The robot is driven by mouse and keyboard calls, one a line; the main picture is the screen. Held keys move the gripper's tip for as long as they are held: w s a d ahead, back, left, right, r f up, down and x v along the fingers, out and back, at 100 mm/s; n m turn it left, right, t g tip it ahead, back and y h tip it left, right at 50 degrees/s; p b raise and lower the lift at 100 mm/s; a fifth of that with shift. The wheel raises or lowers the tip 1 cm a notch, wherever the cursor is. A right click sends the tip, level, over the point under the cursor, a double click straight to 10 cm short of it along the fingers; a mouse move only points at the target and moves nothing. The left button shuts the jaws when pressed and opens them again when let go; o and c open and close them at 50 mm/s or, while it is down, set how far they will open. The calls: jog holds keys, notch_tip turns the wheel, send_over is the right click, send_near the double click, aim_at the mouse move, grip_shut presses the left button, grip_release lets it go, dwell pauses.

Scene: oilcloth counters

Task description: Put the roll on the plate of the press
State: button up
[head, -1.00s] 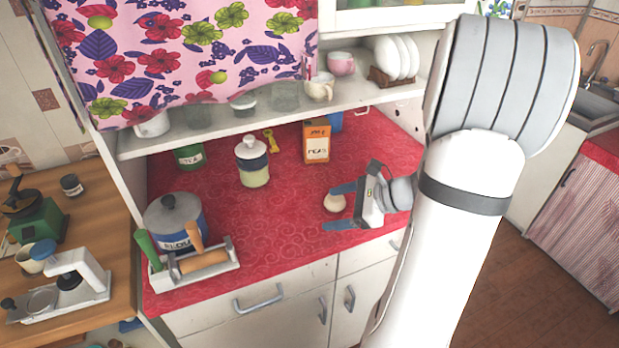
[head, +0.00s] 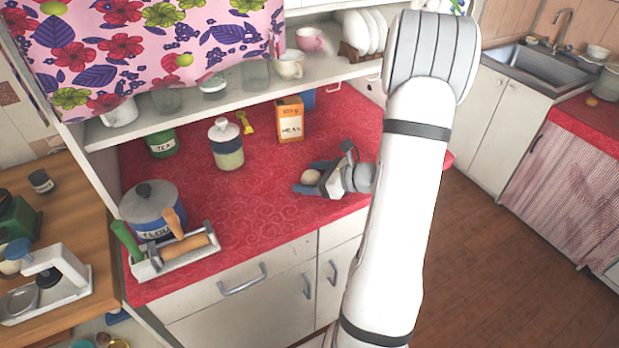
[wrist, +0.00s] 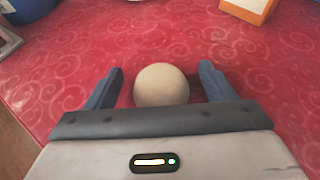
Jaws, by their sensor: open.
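The roll (head: 311,176) is a small, round, pale beige bun on the red oilcloth counter. My gripper (head: 306,180) is open around it, low over the counter near its front right. In the wrist view the roll (wrist: 161,85) sits between the two blue fingers of my gripper (wrist: 161,87), with a gap on each side. The press (head: 45,283) is a white device with a dark knob on the wooden counter at the far left. Its round grey plate (head: 22,300) shows at its left end.
A blue flour pot (head: 152,212) and a tray with a rolling pin (head: 185,246) stand at the red counter's left. A jar (head: 226,146), a green tea tin (head: 161,142) and an orange meal box (head: 290,120) stand toward the back. The counter's middle is clear.

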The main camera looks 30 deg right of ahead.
jog(key=c, duration=1.1)
jog(key=shift+r, duration=0.1)
